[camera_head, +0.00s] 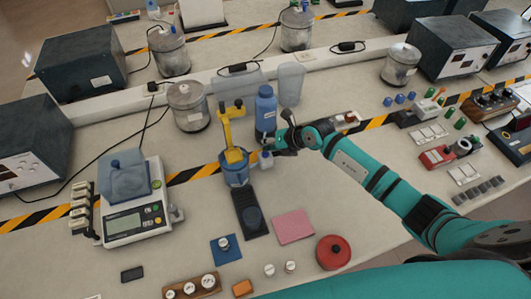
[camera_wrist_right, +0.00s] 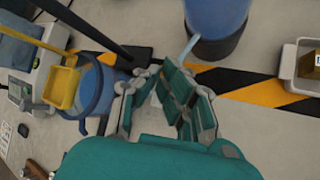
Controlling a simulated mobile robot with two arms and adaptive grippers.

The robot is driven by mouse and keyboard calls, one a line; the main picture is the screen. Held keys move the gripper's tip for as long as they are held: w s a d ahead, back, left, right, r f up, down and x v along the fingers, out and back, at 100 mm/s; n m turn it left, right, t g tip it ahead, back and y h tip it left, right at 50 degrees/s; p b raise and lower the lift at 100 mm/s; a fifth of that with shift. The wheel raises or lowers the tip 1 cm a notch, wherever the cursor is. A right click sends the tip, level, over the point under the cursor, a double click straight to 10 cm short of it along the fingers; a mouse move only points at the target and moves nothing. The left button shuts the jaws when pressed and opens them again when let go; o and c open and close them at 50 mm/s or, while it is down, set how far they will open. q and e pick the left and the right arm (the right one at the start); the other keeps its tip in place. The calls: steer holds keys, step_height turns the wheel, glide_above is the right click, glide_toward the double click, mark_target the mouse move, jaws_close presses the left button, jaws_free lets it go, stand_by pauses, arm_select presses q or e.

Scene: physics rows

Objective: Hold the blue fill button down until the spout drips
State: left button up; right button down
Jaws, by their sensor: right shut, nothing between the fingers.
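My right gripper (camera_head: 272,147) is shut and empty, just in front of a tall blue bottle (camera_head: 265,108). In the right wrist view its fingers (camera_wrist_right: 175,85) are together, below the blue bottle (camera_wrist_right: 217,15). A pale thin spout (camera_wrist_right: 190,45) shows at that bottle. To the left, a yellow upright part (camera_head: 228,130) rises at a blue container (camera_head: 236,175); both show in the wrist view too. I cannot pick out the blue fill button or see any drip. My left gripper is out of view.
A scale (camera_head: 133,218) with a bluish box on it stands left. A black pad (camera_head: 250,212), a pink sheet (camera_head: 293,226) and a red round thing (camera_head: 333,252) lie in front. A clear cup (camera_head: 290,85) stands behind. Bare table lies right of the pink sheet.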

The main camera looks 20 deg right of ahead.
steer(key=shift+f+b, duration=0.35)
steer(key=shift+f, duration=0.45)
stand_by(0.5)
steer(key=shift+r, duration=0.15)
stand_by(3.0)
steer(key=shift+r+p, duration=0.8)
steer(key=shift+p, duration=0.15)
step_height(320, 180, up, 5)
steer(key=p, duration=0.5)
steer(key=shift+r, duration=0.1)
